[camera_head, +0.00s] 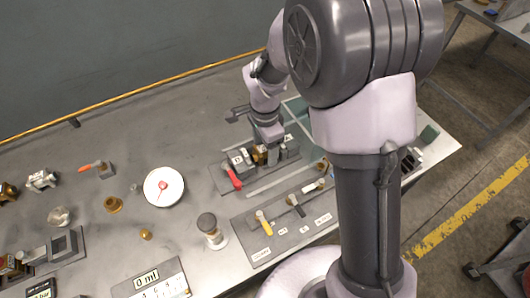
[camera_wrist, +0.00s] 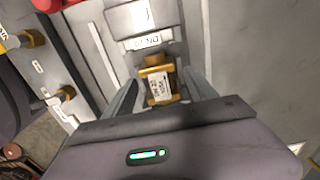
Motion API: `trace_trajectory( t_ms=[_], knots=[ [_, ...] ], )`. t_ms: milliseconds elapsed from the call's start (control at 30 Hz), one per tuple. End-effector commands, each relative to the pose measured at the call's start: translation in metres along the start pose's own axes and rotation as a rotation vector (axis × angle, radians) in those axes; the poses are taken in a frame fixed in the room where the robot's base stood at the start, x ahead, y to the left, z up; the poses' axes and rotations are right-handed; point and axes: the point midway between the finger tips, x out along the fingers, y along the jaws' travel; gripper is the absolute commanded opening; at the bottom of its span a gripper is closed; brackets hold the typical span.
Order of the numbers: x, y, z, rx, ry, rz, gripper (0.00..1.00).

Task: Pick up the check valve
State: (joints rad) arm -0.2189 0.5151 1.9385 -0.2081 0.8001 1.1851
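A brass-coloured fitting with a white printed label (camera_wrist: 160,88) lies between my fingers in the wrist view. It looks like the check valve, but its label is too blurred to read fully. In the head view a small brass part (camera_head: 260,154) shows in the grey holder, just below my gripper (camera_head: 268,135). In the wrist view my gripper (camera_wrist: 160,76) points down with one finger on each side of the fitting. The fingers look spread, with narrow gaps beside it. Fingertip contact cannot be made out.
A red-handled valve (camera_head: 233,175) stands left of the brass part. A grey board (camera_head: 285,240) with a yellow-handled tool (camera_head: 264,222) and other small items lies in front.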

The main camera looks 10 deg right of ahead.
Motion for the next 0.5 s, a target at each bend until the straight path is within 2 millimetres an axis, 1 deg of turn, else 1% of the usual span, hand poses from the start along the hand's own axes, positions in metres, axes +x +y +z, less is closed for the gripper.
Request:
trace_trajectory(
  t_ms=[33, 167, 200, 267, 300, 500],
  knots=[
    [-0.0003, 0.0, 0.0, 0.0, 0.0, 0.0, 0.53],
    [-0.0004, 0.0, 0.0, 0.0, 0.0, 0.0, 0.28],
    [-0.0004, 0.0, 0.0, 0.0, 0.0, 0.0, 0.2],
    [-0.0004, 0.0, -0.0001, 0.0, 0.0, 0.0, 0.08],
    [-0.0004, 0.0, -0.0001, 0.0, 0.0, 0.0, 0.0],
    [-0.0006, -0.0002, -0.0001, 0.0, 0.0, -0.001, 0.0]
  ],
)
